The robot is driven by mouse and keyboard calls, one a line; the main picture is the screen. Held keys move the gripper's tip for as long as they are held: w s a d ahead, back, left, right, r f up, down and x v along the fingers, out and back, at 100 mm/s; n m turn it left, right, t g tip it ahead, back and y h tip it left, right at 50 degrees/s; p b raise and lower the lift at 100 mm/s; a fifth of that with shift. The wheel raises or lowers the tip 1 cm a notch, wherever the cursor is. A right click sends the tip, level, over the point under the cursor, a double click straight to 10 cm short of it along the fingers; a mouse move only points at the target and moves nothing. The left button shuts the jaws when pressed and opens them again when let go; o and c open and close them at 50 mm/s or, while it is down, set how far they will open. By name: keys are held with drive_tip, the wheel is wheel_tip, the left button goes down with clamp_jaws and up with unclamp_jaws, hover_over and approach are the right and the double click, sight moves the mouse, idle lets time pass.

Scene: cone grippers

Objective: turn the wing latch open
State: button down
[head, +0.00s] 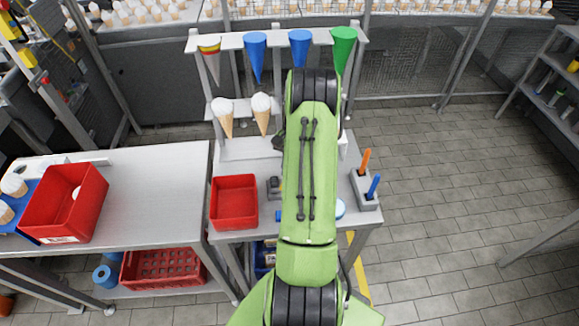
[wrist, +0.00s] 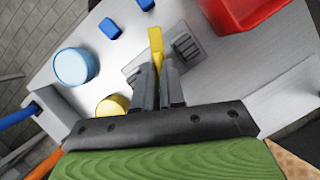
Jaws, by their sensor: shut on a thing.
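The wing latch shows in the wrist view as a yellow wing (wrist: 156,42) on a grey base plate (wrist: 136,68), with a ridged dark grey block (wrist: 187,46) to its right. My gripper (wrist: 160,68) is shut on the yellow wing, which sticks out beyond the fingertips. The fingers hide the wing's lower part. In the head view my green arm covers my gripper and the yellow wing. Only a small dark grey part (head: 274,188) shows left of the arm, possibly the block of the latch.
A red bin (head: 234,203) stands left on the worktop, also at the top of the wrist view (wrist: 248,10). A light blue cylinder (wrist: 75,66), a yellow cylinder (wrist: 113,105) and small blue blocks (wrist: 110,28) lie nearby. A grey holder (head: 366,190) with orange and blue handles stands right.

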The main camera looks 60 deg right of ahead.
drive_tip(key=n, duration=0.1)
drive_tip(key=n+g, duration=0.1)
drive_tip(key=n, duration=0.1)
drive_tip(key=n+h, duration=0.1)
drive_tip(key=n, duration=0.1)
drive_tip(key=shift+w+g+b, duration=0.3)
drive_tip(key=shift+b, duration=0.05)
drive_tip(key=shift+a+n, duration=0.1)
drive_tip(key=shift+n, duration=0.2)
drive_tip(key=c, duration=1.2)
unclamp_jaws()
drive_tip(key=shift+r, duration=0.1)
drive_tip(key=v, duration=0.7)
drive_tip(key=shift+w+r, duration=0.1)
drive_tip(key=shift+r, duration=0.05)
